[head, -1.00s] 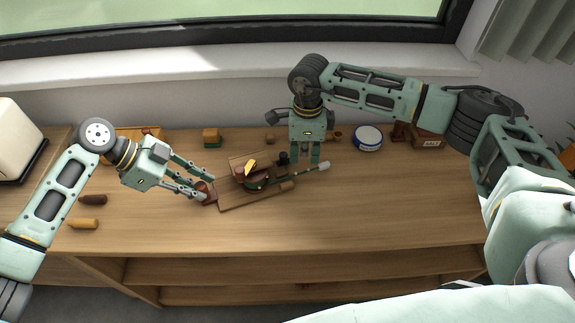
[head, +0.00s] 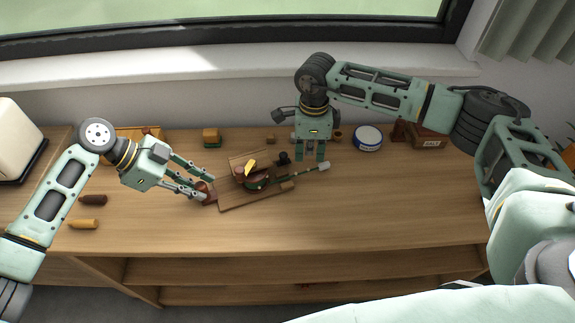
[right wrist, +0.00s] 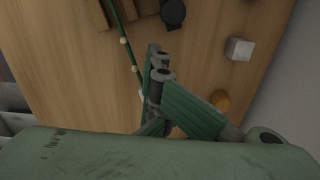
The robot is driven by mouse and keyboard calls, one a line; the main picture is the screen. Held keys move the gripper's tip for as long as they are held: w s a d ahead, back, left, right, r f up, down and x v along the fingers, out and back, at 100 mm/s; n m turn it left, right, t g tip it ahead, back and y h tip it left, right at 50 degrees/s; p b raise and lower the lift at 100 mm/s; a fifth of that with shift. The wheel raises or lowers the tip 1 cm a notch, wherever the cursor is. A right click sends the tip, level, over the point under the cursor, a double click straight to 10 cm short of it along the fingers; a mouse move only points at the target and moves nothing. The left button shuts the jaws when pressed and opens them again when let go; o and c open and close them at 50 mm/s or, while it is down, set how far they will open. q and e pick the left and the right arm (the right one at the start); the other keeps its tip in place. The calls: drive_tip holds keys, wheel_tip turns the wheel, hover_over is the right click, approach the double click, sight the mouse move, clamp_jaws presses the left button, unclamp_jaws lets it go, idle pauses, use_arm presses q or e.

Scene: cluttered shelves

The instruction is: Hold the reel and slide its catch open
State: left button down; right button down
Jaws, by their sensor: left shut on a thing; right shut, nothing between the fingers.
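The reel (head: 258,180) is a dark brown body with a yellow piece (head: 250,165) on top and a thin green rod (head: 300,174) reaching right to a pale tip. It lies on a wooden board (head: 238,204) on the desk. My left gripper (head: 207,186) is shut on a reddish-brown piece at the board's left end; its fingers partly hide it. My right gripper (head: 314,158) is shut and empty, pointing down behind the rod. In the right wrist view its fingertips (right wrist: 160,65) are together beside the green rod (right wrist: 124,42). I cannot make out which part is the catch.
A black round knob (head: 284,157) stands at the board's back edge. A blue-and-white tin (head: 367,138) and a brown box (head: 427,137) stand at the back right. The desk's front right is clear.

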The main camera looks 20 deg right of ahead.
sight(283, 154)
drive_tip(key=shift+w+d, duration=0.1)
drive_tip(key=shift+d, duration=1.9)
idle(1.6)
drive_tip(key=shift+r, duration=0.1)
idle(0.4)
wheel_tip(283, 154, up, 12)
idle(0.4)
idle(0.4)
drive_tip(key=c, duration=1.9)
unclamp_jaws()
drive_tip(key=shift+n, duration=0.7)
drive_tip(key=a+f, duration=0.1)
drive_tip(key=a, duration=0.2)
drive_tip(key=w+a+f, duration=0.1)
drive_tip(key=a+f, duration=0.1)
drive_tip(key=a, duration=0.2)
drive_tip(key=w+a+f, duration=0.1)
drive_tip(key=a+f, duration=0.1)
drive_tip(key=a, duration=0.1)
drive_tip(key=shift+w+a+f, duration=0.15)
drive_tip(key=shift+w+f, duration=0.05)
drive_tip(key=shift+f, duration=0.05)
drive_tip(key=shift+o, duration=0.7)
drive_tip(key=shift+f, duration=3.4)
drive_tip(key=shift+c, duration=0.2)
